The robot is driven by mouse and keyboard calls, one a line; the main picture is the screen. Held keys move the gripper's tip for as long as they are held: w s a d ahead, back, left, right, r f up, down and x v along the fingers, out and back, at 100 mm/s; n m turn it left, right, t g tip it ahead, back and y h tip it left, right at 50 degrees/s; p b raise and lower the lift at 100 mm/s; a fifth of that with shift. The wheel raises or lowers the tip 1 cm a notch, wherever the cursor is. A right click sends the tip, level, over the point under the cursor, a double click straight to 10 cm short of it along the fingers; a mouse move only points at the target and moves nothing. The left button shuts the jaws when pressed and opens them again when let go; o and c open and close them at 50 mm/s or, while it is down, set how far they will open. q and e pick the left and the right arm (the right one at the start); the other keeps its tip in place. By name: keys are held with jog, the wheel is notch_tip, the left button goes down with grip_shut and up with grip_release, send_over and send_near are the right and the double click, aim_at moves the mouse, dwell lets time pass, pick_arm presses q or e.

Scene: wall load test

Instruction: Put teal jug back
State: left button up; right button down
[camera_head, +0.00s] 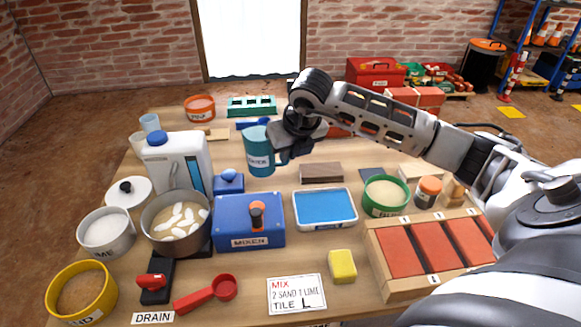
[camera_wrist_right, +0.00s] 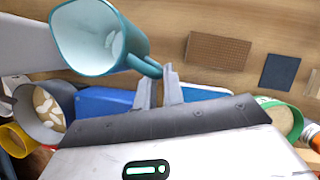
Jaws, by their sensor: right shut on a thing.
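Whether the jug touches the table cannot be told. My left gripper is not in view.
A white jerrycan (camera_head: 176,162) stands left of the jug. A pot of white pieces (camera_head: 148,216), a blue mixer box (camera_head: 240,228), a blue-filled tray (camera_head: 325,224) and a green bowl (camera_head: 386,211) are nearer. A brown block (camera_head: 321,173) lies right of the jug, with bare wood around it.

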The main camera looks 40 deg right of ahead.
jog(key=f, duration=0.1)
jog(key=d+f, duration=0.1)
jog(key=f, duration=0.1)
jog(key=w+f+b, duration=0.1)
jog(key=shift+d+f, duration=0.2)
jog(key=shift+f, duration=0.35)
jog(key=c, duration=1.6)
grip_release()
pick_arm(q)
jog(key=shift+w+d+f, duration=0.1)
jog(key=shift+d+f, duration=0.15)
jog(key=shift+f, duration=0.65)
pick_arm(e)
jog(key=shift+o, duration=0.5)
